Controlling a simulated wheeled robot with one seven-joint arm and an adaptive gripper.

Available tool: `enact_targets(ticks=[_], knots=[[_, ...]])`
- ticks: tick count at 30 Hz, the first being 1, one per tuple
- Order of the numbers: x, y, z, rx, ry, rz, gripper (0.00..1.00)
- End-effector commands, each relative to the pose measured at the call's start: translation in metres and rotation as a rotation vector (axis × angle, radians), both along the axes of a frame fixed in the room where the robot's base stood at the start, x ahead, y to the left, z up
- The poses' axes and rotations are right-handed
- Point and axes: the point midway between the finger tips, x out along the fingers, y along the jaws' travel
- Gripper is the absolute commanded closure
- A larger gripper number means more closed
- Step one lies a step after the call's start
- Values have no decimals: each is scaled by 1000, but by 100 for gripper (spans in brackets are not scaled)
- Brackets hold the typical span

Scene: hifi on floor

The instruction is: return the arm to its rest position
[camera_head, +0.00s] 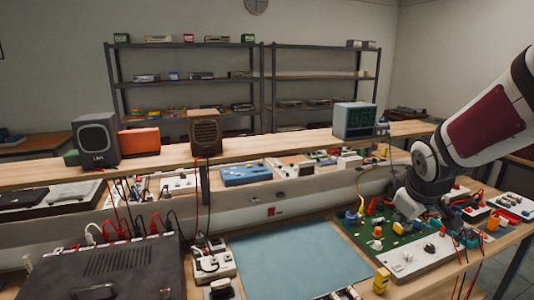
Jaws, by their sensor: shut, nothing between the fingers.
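My arm reaches in from the right edge, white and grey with a dark red panel. It slants down to the left, over the right part of the workbench (295,212). My gripper (406,212) is at its lower end, small and dark in this view. It is shut and empty, pointing down over the green circuit board (365,238) and its light panel (418,258). I cannot tell whether the fingertips touch the board. The gripper hides part of the board.
A teal mat (295,257) lies clear left of the board. A dark hifi unit (110,275) with cables stands at front left. A raised shelf (280,148) carries a grey speaker (95,140), a brown speaker (205,133) and an oscilloscope (354,120). Small parts crowd the right end.

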Motion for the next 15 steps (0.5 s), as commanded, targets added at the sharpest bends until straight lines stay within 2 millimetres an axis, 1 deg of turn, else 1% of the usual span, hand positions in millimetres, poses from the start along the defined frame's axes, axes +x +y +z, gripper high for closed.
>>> enact_targets(ticks=[1,5,6,11,12,15], knots=[[-16,11,15,7,-7,-26,100],[-60,34,39,55,-7,-110,100],[-74,41,45,73,-8,-136,100],[-133,69,63,164,-9,-226,100],[-148,75,65,190,-8,-246,100],[-183,91,69,263,-2,-291,100]])
